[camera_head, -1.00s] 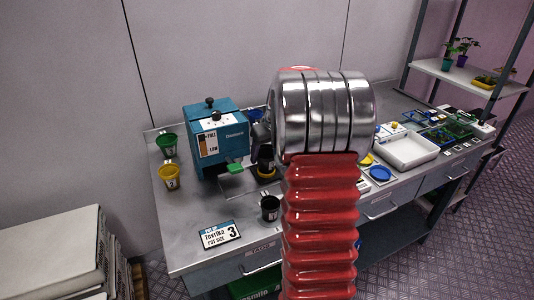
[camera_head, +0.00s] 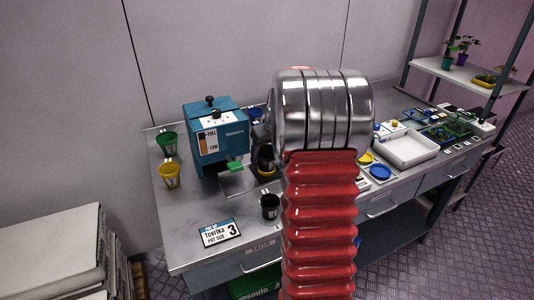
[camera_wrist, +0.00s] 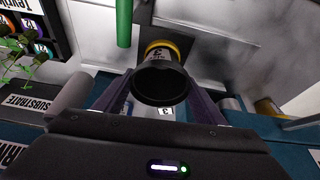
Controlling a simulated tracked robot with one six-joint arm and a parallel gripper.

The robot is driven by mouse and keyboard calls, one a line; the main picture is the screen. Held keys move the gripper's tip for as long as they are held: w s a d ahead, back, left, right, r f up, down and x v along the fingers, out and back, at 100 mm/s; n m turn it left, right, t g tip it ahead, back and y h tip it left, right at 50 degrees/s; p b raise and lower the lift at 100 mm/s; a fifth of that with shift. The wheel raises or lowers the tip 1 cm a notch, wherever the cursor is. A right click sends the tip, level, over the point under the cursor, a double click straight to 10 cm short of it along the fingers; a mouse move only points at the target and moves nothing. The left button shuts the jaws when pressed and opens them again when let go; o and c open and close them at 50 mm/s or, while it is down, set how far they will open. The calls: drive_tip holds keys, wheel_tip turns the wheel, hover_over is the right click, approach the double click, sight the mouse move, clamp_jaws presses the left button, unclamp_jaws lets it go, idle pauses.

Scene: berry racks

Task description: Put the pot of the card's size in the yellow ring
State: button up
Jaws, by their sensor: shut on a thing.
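The card (camera_head: 220,234) reads "Tovrika, pot size 3" and lies at the bench's front left. My gripper (camera_wrist: 160,95) is shut on a dark pot (camera_wrist: 160,88), whose open mouth faces the wrist camera. Yellow, probably the yellow ring (camera_head: 266,174), shows at the dark pot's far end in the wrist view. In the head view a dark pot (camera_head: 265,159) is close to that ring, partly hidden by my arm. I cannot tell whether it rests in the ring. Another black pot (camera_head: 270,207) stands in front.
A blue machine (camera_head: 213,135) with a green part (camera_head: 236,165) stands just left of the ring. A white tray (camera_head: 408,150) and a blue disc (camera_head: 380,172) are right of my arm. Bare bench lies around the card.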

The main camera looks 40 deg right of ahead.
drive_tip(key=shift+s+a+f, duration=0.15)
drive_tip(key=shift+s+f, duration=0.05)
drive_tip(key=shift+f, duration=0.5)
drive_tip(key=c, duration=0.3)
drive_tip(key=o, duration=1.5)
drive_tip(key=shift+w+r, duration=0.1)
drive_tip(key=shift+r, duration=0.1)
drive_tip(key=shift+r, duration=0.15)
drive_tip(key=shift+r, duration=0.25)
drive_tip(key=v, duration=1.3)
drive_tip(key=shift+f, duration=0.1)
